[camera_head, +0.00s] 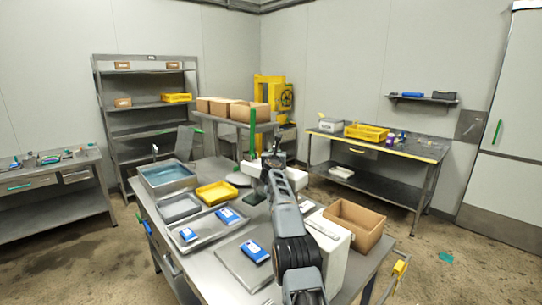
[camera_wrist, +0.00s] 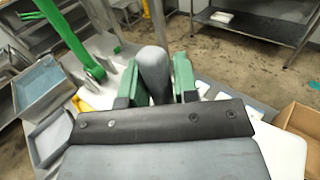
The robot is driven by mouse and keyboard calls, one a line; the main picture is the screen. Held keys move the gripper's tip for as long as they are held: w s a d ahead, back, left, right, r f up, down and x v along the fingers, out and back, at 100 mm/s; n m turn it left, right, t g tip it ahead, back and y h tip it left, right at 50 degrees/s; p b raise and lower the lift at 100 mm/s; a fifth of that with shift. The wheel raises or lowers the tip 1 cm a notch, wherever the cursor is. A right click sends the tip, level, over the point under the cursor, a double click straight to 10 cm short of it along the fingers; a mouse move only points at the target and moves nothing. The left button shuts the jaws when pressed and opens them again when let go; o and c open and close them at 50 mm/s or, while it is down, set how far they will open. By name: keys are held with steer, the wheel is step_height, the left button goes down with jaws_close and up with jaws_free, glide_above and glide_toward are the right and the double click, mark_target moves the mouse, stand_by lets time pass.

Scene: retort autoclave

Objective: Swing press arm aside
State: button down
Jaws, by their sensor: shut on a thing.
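My gripper (camera_wrist: 157,84) has green fingers on both sides of a grey rounded handle (camera_wrist: 154,62) and is shut on it. In the head view my gripper (camera_head: 273,161) is at the far part of the steel table, and the handle cannot be made out there. A green press arm (camera_wrist: 66,36) slants across the upper left of the wrist view, left of the handle. Its joint to the handle is not clear. A green upright post (camera_head: 252,128) stands just left of my gripper in the head view.
The steel table (camera_head: 208,252) carries a water-filled tray (camera_head: 168,176), a yellow tray (camera_head: 216,193), steel trays with blue packs (camera_head: 228,215), a white box (camera_head: 327,250) and an open cardboard box (camera_head: 354,225). The floor right of the table is mostly clear.

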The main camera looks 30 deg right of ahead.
steer(key=shift+s+d+f, duration=0.15)
steer(key=shift+d+f, duration=0.05)
steer(key=shift+d, duration=0.15)
steer(key=c, duration=1.3)
jaws_free()
steer(key=o, duration=0.3)
steer(key=shift+s+d, duration=0.1)
steer(key=shift+r, duration=0.1)
steer(key=shift+a, duration=0.25)
steer(key=b, duration=0.2)
steer(key=shift+s+a+f+b, duration=0.2)
steer(key=shift+s+a+b, duration=0.1)
steer(key=shift+s+a, duration=0.05)
steer(key=b+v, duration=1)
steer(key=v, duration=0.2)
steer(key=shift+s+r+b, duration=0.15)
steer(key=shift+s+b, duration=0.2)
